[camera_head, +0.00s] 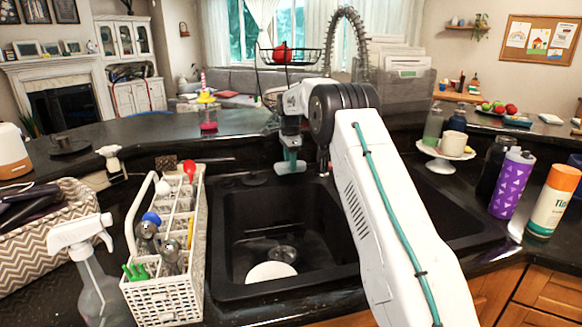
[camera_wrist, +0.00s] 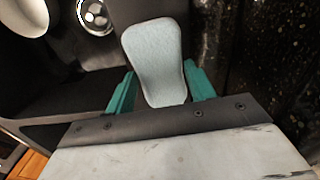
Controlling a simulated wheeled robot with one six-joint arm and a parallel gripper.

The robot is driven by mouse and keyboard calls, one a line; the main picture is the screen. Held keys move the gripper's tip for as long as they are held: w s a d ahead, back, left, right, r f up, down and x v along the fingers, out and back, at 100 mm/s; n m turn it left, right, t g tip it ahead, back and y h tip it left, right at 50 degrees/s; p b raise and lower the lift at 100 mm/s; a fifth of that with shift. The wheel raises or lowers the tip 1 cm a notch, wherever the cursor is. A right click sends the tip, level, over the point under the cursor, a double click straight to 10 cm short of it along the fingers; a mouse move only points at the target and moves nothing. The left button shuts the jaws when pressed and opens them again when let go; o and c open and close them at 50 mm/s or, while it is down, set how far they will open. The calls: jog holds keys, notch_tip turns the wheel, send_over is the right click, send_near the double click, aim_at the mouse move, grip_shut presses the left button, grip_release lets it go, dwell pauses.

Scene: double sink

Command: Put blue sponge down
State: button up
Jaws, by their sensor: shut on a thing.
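The blue sponge (camera_wrist: 152,55) is pale blue-grey and narrows slightly at its middle in the wrist view. It sits between the teal fingers of my gripper (camera_wrist: 159,82), which is shut on it. In the head view my gripper (camera_head: 290,163) hangs over the back edge of the left sink basin (camera_head: 232,225).
A white plate (camera_head: 270,272) lies in the left basin by the drain (camera_head: 283,254). A white utensil caddy (camera_head: 165,300) stands left of the sink. A spray bottle (camera_head: 90,270) is beside it. A cake stand (camera_head: 446,158) with a cup stands behind the right basin.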

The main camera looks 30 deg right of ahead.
jog(key=shift+s+f, duration=0.15)
jog(key=shift+f, duration=1.1)
jog(key=shift+f, duration=0.2)
jog(key=o, duration=0.9)
